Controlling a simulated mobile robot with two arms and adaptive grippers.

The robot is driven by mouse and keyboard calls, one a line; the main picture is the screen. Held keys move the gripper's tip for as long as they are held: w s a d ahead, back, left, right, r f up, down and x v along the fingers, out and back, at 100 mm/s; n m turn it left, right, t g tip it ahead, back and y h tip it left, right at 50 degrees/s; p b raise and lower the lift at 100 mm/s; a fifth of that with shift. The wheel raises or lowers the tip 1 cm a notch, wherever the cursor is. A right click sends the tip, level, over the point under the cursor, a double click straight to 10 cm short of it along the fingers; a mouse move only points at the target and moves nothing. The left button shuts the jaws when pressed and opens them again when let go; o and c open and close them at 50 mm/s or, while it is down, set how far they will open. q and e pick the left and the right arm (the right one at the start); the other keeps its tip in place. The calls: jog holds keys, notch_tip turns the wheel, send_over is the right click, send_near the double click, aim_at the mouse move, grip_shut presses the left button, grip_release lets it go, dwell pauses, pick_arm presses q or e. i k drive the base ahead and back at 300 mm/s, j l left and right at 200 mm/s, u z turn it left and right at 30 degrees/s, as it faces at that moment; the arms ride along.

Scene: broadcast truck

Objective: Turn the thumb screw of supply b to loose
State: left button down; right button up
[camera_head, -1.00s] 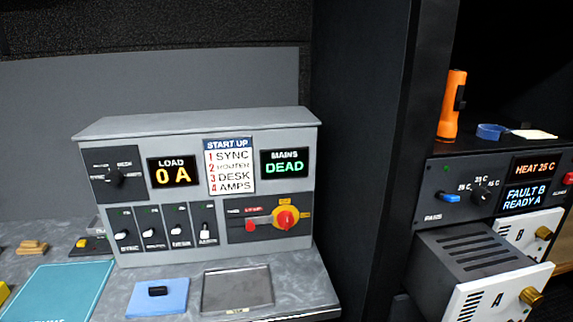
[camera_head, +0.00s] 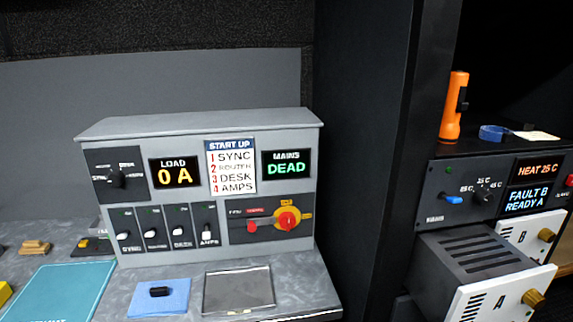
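Supply B (camera_head: 519,233) is at the right, its white front panel marked B and sitting behind supply A. Its brass thumb screw (camera_head: 546,235) is on the right of that panel. Supply A (camera_head: 478,298) is pulled well forward out of the rack, with its own brass thumb screw (camera_head: 533,298). It hides the lower part of supply B. The display (camera_head: 527,199) above reads FAULT B, READY A. Neither of my grippers is in view.
A grey power panel (camera_head: 200,190) stands on the desk, showing LOAD 0 A and MAINS DEAD. An orange flashlight (camera_head: 454,106) and a blue tape roll (camera_head: 491,132) are on top of the rack. A dark partition (camera_head: 362,150) separates desk and rack.

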aim_at(546, 235)
jog(key=z, duration=1.35)
jog(key=l+u, duration=0.1)
jog(key=l, duration=0.15)
jog(key=k+l+u, duration=0.1)
jog(key=k+l, duration=0.05)
jog(key=l, duration=0.05)
